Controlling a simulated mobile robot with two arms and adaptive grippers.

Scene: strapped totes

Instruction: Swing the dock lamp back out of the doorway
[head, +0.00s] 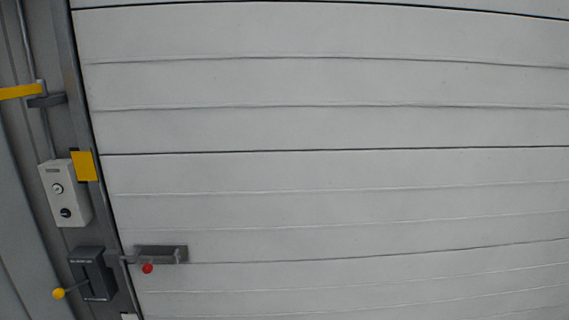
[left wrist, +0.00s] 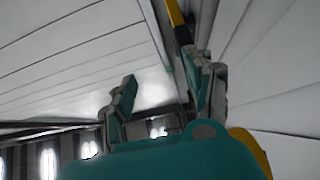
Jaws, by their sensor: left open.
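A yellow bar (head: 20,92), which looks like the dock lamp's arm, comes in from the left edge in the head view. It meets a dark grey bracket (head: 47,100) beside the door frame. No lamp head shows. In the left wrist view, a yellow bar (left wrist: 176,18) runs down from the top edge towards the right-hand finger; I cannot tell whether they touch. My left gripper (left wrist: 160,78) is open, its teal-padded fingers apart with nothing seen between them. Neither gripper shows in the head view.
A closed white sectional door (head: 330,180) fills most of the head view. On its left are a control box (head: 65,192), a yellow plate (head: 84,165), a dark latch unit with a yellow knob (head: 92,273) and a grey bolt with a red knob (head: 160,254).

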